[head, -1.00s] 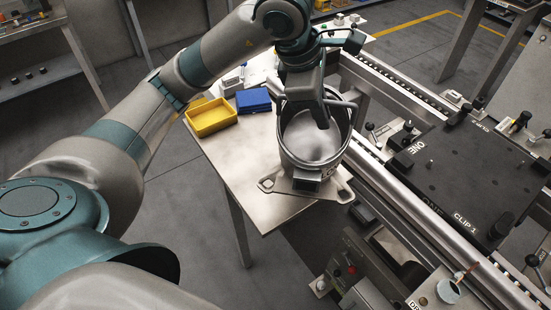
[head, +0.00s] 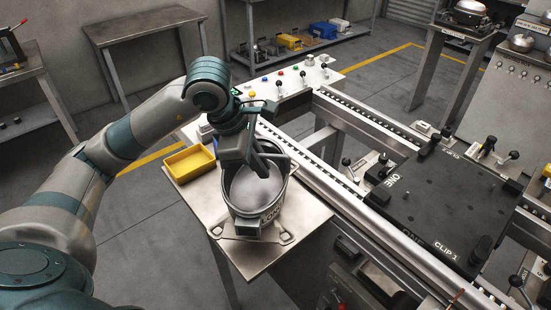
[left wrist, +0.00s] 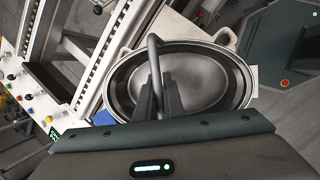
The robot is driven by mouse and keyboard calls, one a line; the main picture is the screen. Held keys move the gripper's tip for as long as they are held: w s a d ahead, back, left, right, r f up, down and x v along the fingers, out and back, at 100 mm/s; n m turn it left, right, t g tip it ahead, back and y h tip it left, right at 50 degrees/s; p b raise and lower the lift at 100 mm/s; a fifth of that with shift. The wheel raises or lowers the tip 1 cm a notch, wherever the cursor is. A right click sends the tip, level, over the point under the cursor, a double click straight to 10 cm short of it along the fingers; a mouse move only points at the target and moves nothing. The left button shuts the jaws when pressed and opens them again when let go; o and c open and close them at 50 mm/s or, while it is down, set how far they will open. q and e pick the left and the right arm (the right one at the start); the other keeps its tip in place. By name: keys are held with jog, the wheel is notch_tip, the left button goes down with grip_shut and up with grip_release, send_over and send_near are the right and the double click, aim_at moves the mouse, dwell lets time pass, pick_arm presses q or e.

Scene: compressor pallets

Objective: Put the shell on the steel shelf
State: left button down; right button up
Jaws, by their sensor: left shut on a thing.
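The shell (head: 253,190) is a grey, round, open-topped metal vessel with a looped bar handle and a flat lugged foot. My left gripper (head: 258,165) comes down over its rim and is shut on the handle. In the left wrist view the shell (left wrist: 205,82) shows from above, with the handle bar running between the gripper's fingers (left wrist: 158,100). The shell is upright over a small steel-topped table (head: 262,257), which may be the steel shelf. I cannot tell whether its foot touches the top. My right gripper is out of view.
A yellow bin (head: 190,163) sits close left of the shell. A blue box (left wrist: 103,118) shows beside the shell in the left wrist view. A rail conveyor (head: 330,190) with a black fixture plate (head: 430,205) runs along the right. A bare grey table (head: 145,25) stands behind.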

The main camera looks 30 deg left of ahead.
aim_at(250, 182)
pick_arm(q)
jog(key=shift+s+a+f, duration=0.1)
jog(key=shift+a+f, duration=0.2)
jog(key=shift+a, duration=0.3)
jog(key=shift+s+a+f, duration=0.1)
jog(key=shift+a+f, duration=0.25)
jog(key=shift+a, duration=0.25)
jog(key=shift+a+f, duration=0.3)
jog(key=shift+a, duration=0.3)
jog(key=shift+f, duration=0.15)
jog(key=shift+f+p, duration=0.6)
jog(key=shift+f, duration=1.3)
jog(key=c, duration=2)
grip_release()
jog(key=shift+s+f, duration=0.1)
jog(key=shift+o, duration=0.7)
jog(key=shift+d, duration=0.1)
jog(key=b+v, duration=0.1)
jog(key=v, duration=1.1)
